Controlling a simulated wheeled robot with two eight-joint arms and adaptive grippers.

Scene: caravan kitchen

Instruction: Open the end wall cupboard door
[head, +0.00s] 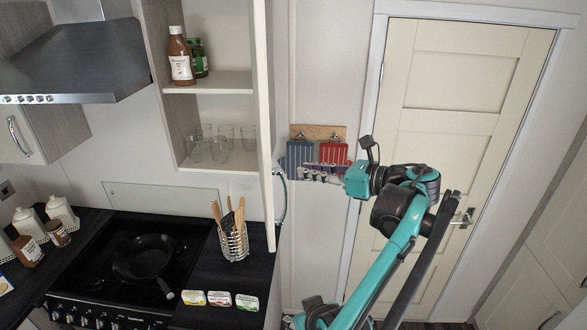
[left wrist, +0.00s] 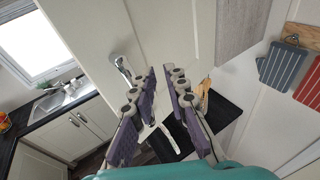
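The end wall cupboard door (head: 264,90) stands open, seen nearly edge-on in the head view, swung out from the shelves. Its curved metal handle (head: 282,197) is on the right-hand face. In the left wrist view the pale door (left wrist: 95,35) fills the upper middle, with the handle (left wrist: 121,66) partly hidden behind the left finger. My left gripper (head: 306,173) is just right of the handle. In the left wrist view its fingers (left wrist: 161,76) are apart with nothing held between them. Contact with the door cannot be told. My right gripper is out of view.
The cupboard shelves (head: 222,83) hold bottles and several glasses. Below are a utensil holder (head: 233,241) and a pan (head: 146,257) on the hob. A closed cream room door (head: 450,110) is at the right.

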